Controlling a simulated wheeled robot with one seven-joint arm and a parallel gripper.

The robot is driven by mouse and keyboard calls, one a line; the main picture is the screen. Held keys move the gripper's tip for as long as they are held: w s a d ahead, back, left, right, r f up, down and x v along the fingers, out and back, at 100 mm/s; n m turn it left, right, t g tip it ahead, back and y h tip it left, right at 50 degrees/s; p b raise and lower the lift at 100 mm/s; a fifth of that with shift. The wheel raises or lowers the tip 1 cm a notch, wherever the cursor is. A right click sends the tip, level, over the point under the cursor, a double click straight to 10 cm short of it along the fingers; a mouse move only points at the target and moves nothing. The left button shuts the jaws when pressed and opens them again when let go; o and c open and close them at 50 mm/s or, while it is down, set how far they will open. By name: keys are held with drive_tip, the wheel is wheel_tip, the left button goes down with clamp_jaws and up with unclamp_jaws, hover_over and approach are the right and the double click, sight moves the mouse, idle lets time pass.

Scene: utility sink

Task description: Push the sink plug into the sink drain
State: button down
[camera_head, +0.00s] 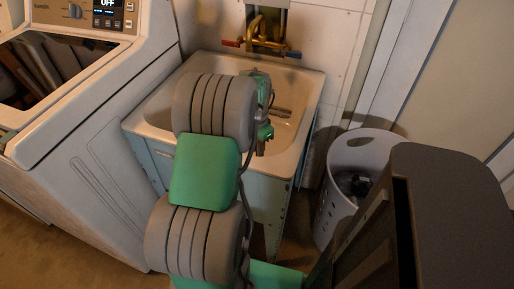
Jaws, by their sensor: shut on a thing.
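The utility sink (303,101) has a pale basin set in a light blue cabinet, between the washing machine and the wall. My arm reaches over its front edge and covers much of the left and middle of the basin. My gripper (262,149) is small and dark in this view, low over the right part of the basin. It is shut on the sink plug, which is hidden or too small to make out. The sink drain cannot be made out either. I cannot tell how far the gripper is from the drain.
A washing machine (90,160) stands close on the left. A brass faucet (262,32) with red and blue handles is on the back wall above the sink. A white perforated basket (338,205) with dark contents stands on the floor to the right.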

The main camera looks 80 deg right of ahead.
drive_tip(key=shift+f+b, duration=0.65)
drive_tip(key=shift+f, duration=0.7)
idle(0.6)
drive_tip(key=c, duration=1.1)
unclamp_jaws()
wheel_tip(320, 180, up, 8)
drive_tip(key=shift+f+p, duration=0.1)
drive_tip(key=shift+p, duration=0.45)
